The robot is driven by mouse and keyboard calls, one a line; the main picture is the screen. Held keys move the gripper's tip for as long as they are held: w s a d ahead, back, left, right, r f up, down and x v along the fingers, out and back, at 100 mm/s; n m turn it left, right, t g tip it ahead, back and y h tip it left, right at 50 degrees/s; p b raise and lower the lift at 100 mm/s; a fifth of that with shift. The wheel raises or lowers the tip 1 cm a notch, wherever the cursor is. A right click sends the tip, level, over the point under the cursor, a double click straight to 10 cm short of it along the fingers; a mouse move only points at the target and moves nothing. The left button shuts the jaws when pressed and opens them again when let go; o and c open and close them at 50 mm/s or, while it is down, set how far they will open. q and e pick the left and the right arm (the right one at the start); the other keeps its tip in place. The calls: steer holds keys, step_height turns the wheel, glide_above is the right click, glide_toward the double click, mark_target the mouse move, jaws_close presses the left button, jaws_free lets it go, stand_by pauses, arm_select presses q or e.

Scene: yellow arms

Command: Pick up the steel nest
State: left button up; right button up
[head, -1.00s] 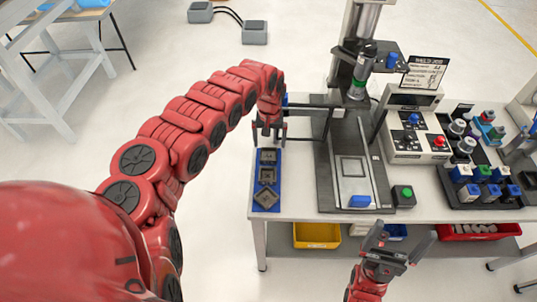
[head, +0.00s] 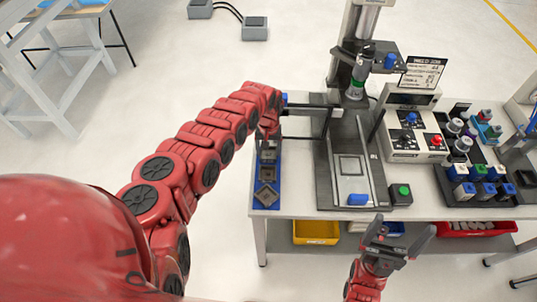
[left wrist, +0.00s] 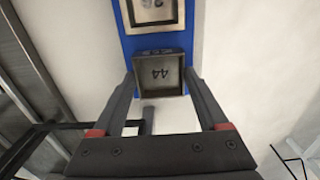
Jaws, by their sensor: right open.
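A blue board (head: 278,183) on the left end of the bench carries square steel nests. The front nest (head: 267,196) is turned like a diamond. In the left wrist view, the end nest marked 44 (left wrist: 160,76) lies between the two fingers of my left gripper (left wrist: 160,82). These fingers are apart, one on each side; I cannot tell whether they touch it. In the head view my left gripper (head: 268,138) is at the board's back end and partly hides that nest. My right gripper (head: 397,238) is open and empty in front of the bench.
A press (head: 357,75) with a dark bed (head: 327,185) stands right of the board. Further right are a control box (head: 408,130), a green button box (head: 400,193) and a rack of coloured parts (head: 470,180). A yellow bin (head: 316,232) sits below.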

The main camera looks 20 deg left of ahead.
arm_select(q)
jaws_close()
steer(key=shift+w+r, duration=0.1)
